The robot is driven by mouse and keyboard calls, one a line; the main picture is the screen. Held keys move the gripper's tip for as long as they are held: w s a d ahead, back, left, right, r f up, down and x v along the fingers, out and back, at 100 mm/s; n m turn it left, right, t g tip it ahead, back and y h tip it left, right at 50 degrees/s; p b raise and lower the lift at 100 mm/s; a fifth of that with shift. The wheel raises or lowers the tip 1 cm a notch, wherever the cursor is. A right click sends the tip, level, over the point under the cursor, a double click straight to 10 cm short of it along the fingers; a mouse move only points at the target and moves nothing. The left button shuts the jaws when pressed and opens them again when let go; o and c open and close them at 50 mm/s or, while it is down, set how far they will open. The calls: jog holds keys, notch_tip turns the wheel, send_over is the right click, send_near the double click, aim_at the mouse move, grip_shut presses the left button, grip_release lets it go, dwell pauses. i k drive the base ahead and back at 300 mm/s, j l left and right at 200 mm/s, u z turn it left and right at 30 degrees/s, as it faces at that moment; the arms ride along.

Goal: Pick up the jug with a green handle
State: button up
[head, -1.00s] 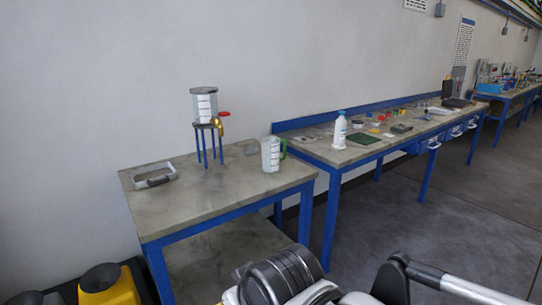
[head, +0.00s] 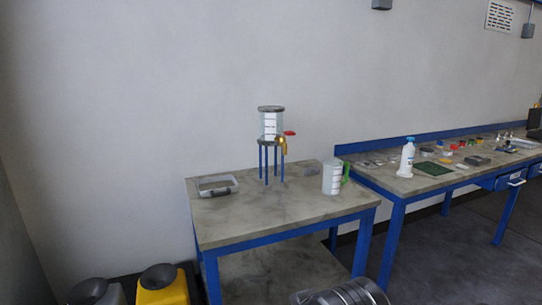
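The jug with a green handle (head: 332,177) stands upright near the right end of the nearer table (head: 240,217). It is clear to whitish with dark marks, and its green handle (head: 346,173) points right. To its left, a clear flanged vessel (head: 270,124) sits on a stand with blue legs and has a brass tap with a red lever. Part of my arm shows at the bottom edge, well below and in front of the table. My gripper's fingers are not visible.
A shallow grey tray (head: 217,186) lies at the table's left. A second blue-framed table at right holds a white bottle (head: 406,158), a green board (head: 433,168) and small items. A yellow container (head: 162,287) stands at lower left. The table front is clear.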

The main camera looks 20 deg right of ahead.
aim_at(333, 168)
jog(key=i+l+z, duration=0.35)
jog(key=i, duration=0.5)
jog(key=i+z, duration=0.3)
jog(key=i, duration=0.55)
